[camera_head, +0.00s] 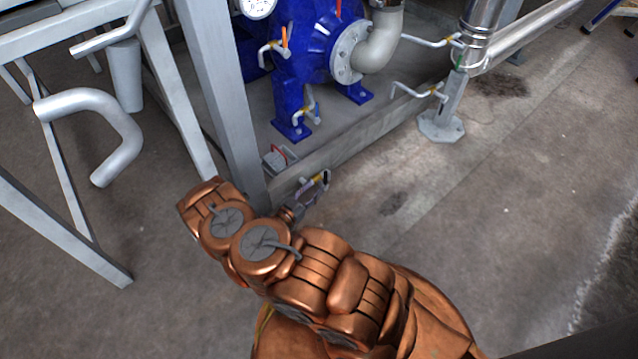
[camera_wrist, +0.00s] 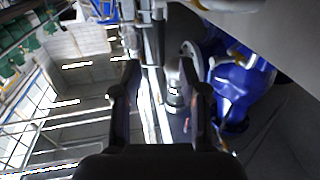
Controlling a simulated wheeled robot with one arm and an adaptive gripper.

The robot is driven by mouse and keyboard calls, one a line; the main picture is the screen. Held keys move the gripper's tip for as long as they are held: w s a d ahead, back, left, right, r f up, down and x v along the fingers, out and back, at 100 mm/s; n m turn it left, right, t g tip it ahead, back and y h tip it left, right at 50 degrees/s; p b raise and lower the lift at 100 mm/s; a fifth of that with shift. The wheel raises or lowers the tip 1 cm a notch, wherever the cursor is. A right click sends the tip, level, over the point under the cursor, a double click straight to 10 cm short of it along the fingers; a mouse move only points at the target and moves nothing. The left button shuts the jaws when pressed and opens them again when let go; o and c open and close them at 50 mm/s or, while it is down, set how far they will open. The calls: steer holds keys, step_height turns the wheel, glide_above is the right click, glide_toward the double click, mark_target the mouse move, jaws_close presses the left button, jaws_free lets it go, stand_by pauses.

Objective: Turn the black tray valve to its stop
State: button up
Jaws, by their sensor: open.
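I cannot make out the black tray valve for certain in either view. In the head view, a small grey fitting with a red handle (camera_head: 279,158) sits low by the frame leg, beside the concrete edge; it may be a valve. My gripper (camera_head: 318,182) is just below and right of that fitting, at the end of my copper-coloured arm, small and partly hidden by the arm. In the wrist view my gripper (camera_wrist: 167,85) shows two dark fingers spread apart with nothing between them.
A blue pump (camera_head: 290,75) with a grey flanged elbow pipe (camera_head: 380,45) stands at the back; it also shows in the wrist view (camera_wrist: 238,85). A grey steel frame (camera_head: 215,80) stands left of my arm. Bare concrete floor (camera_head: 500,210) lies to the right.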

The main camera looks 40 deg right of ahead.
steer(key=v, duration=0.7)
steer(key=shift+a, duration=0.1)
stand_by(0.4)
